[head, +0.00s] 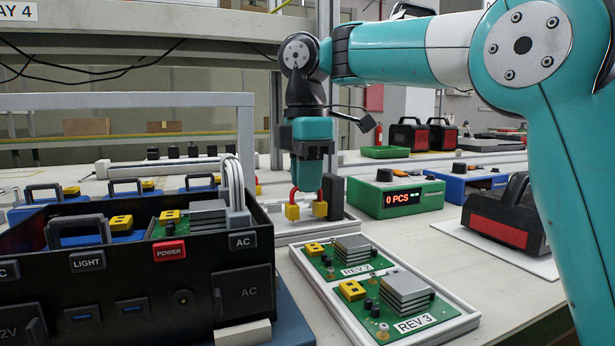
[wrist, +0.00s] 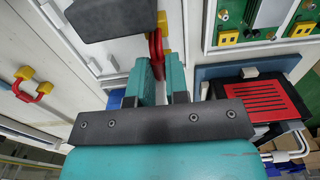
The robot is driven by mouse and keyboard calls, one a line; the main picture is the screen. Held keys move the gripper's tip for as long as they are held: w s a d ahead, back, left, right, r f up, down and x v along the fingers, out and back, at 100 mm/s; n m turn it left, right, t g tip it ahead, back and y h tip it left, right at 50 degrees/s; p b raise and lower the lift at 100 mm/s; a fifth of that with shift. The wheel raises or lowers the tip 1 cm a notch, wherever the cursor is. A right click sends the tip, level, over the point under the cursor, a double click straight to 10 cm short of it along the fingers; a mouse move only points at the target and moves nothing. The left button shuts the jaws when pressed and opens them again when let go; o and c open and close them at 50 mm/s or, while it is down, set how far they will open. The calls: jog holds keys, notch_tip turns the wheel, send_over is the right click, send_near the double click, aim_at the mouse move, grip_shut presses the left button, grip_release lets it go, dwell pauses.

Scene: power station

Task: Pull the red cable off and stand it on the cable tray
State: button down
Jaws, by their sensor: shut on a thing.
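My gripper (head: 307,186) is shut on the red cable (head: 293,211), a short red loop with a yellow plug at each end. The cable hangs upright with its plugs down, over the white cable tray (head: 346,226). I cannot tell whether the plugs touch the tray. In the wrist view the held red cable (wrist: 155,46) shows between the fingers, partly hidden by them. A second red cable with yellow ends (wrist: 42,89) lies apart at the left of the wrist view.
A black case with a red POWER button (head: 169,250) stands at front left. A tray of green boards (head: 383,285) lies in front of the gripper. A dark block (head: 334,193) stands close right of it, and a green counter box (head: 399,196) reading 0 PCS farther right.

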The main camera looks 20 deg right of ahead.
jog(key=shift+f+b, duration=0.65)
dwell(0.5)
jog(key=c, duration=0.6)
grip_release()
jog(key=shift+c, duration=0.2)
notch_tip(320, 180, up, 9)
jog(key=p, duration=0.9)
jog(key=shift+r, duration=0.1)
jog(key=shift+d, duration=0.1)
